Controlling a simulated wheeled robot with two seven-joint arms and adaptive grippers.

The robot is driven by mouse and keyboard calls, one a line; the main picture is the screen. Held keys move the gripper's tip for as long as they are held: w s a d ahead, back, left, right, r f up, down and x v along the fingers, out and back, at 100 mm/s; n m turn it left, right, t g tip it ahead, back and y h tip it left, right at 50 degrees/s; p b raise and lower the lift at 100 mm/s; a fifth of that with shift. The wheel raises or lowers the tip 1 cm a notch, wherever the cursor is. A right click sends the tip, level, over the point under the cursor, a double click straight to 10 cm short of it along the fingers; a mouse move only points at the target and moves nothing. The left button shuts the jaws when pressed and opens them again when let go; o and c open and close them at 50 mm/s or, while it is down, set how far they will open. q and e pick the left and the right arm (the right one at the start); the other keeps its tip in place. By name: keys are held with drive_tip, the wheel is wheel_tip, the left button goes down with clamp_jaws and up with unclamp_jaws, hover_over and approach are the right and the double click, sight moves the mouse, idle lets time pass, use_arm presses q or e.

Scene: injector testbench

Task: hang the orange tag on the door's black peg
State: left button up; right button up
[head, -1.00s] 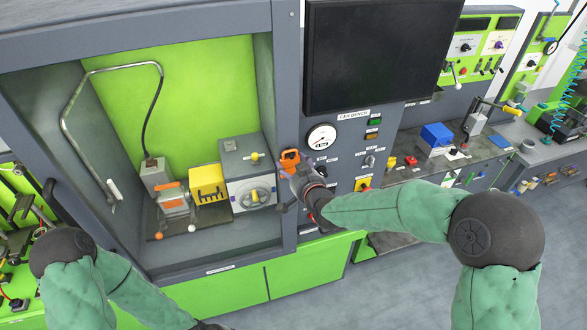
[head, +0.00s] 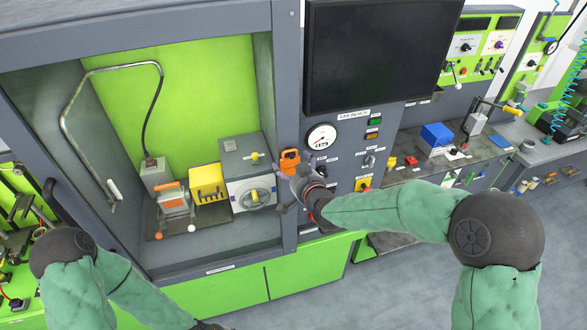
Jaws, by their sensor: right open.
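The orange tag (head: 289,161) is at the bench's grey front post, right of the open chamber and left of the round gauge. It looks upright, with a dark opening in its upper part. The black peg cannot be made out; the tag or gripper may hide it. My right gripper (head: 287,190) is open just below the tag, its fingers pointing left toward the post. A small gap seems to show between the fingers and the tag. My left gripper is out of the frame; only my left arm shows at the lower left.
The open chamber holds a yellow block (head: 208,184), a grey box with a dial (head: 247,171) and a clamp fixture (head: 174,203). A gauge (head: 322,136) and buttons sit on the panel close to my right gripper. A dark screen (head: 379,55) is above.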

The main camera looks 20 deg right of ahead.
drive_tip(key=v, duration=1.2)
drive_tip(key=shift+f, duration=0.1)
drive_tip(key=s+a+f+g+b, duration=0.15)
drive_tip(key=f+b, duration=0.25)
drive_tip(key=f, duration=0.8)
drive_tip(key=s+a+f+g+b, duration=0.1)
drive_tip(key=f+g+b, duration=0.3)
drive_tip(key=f, duration=0.8)
drive_tip(key=s+a+f+g+b, duration=0.15)
drive_tip(key=f+b, duration=0.35)
drive_tip(key=f, duration=0.7)
drive_tip(key=s+a+f+g+b, duration=0.1)
drive_tip(key=s+f+b, duration=0.3)
drive_tip(key=f, duration=0.6)
drive_tip(key=s+a+f+g+y+b, duration=0.1)
drive_tip(key=s+a+f+g+b, duration=0.1)
drive_tip(key=s+f, duration=0.4)
drive_tip(key=s+a+f+g+y+b, duration=0.1)
drive_tip(key=s+f+g+b, duration=0.3)
drive_tip(key=f, duration=1)
drive_tip(key=shift+s+a+n+b, duration=0.4)
drive_tip(key=shift+s+b, duration=0.6)
